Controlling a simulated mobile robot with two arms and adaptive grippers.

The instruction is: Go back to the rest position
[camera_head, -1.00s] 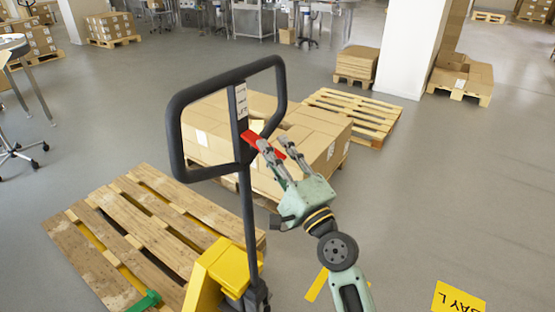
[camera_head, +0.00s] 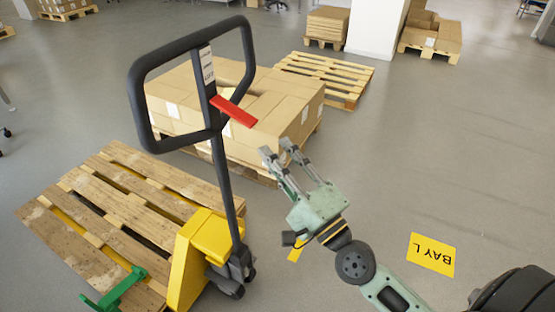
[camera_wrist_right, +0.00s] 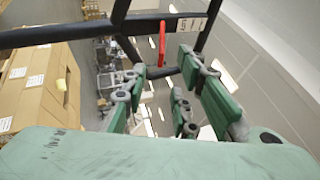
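My right gripper (camera_head: 278,153) stands in the middle of the head view with its fingers spread and nothing between them. It is to the right of and below the red lever (camera_head: 233,111) on the black handle (camera_head: 131,90) of the yellow pallet jack (camera_head: 190,262), and apart from it. In the right wrist view the green fingers (camera_wrist_right: 165,85) are apart. The red lever (camera_wrist_right: 162,42) and black handle bar (camera_wrist_right: 60,35) show beyond them. My left gripper is not in view.
A wooden pallet (camera_head: 120,195) lies at the left, by the jack. A green piece (camera_head: 122,286) is at its near edge. A pallet of cardboard boxes (camera_head: 230,140) stands behind the handle. An empty pallet (camera_head: 335,75) is farther back. Grey floor (camera_head: 460,160) is clear at the right.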

